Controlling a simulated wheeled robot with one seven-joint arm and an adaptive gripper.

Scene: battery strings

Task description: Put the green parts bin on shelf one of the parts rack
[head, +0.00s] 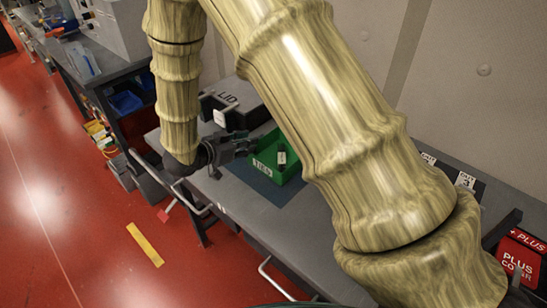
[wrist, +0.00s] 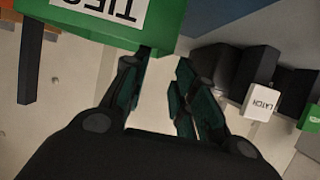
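The green parts bin (head: 291,172) has a white label reading TIES and sits on a blue mat (head: 240,172) on the grey bench. In the wrist view the bin (wrist: 90,37) is at the upper left, its label upside down. My gripper (head: 243,146) is beside the bin's left end in the head view. In the wrist view its two fingers (wrist: 162,72) are apart with nothing seen between them. The left fingertip is close to the bin's edge; I cannot tell whether it touches. I cannot clearly identify the parts rack. My arm hides part of the bench.
A dark case marked LID (head: 240,97) stands behind the gripper. Blue bins (head: 126,103) and yellow items (head: 97,131) sit low at the left bench. A red PLUS box (head: 520,257) is at the lower right. The wrist view shows a LATCH label (wrist: 262,101). The red floor is mostly clear.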

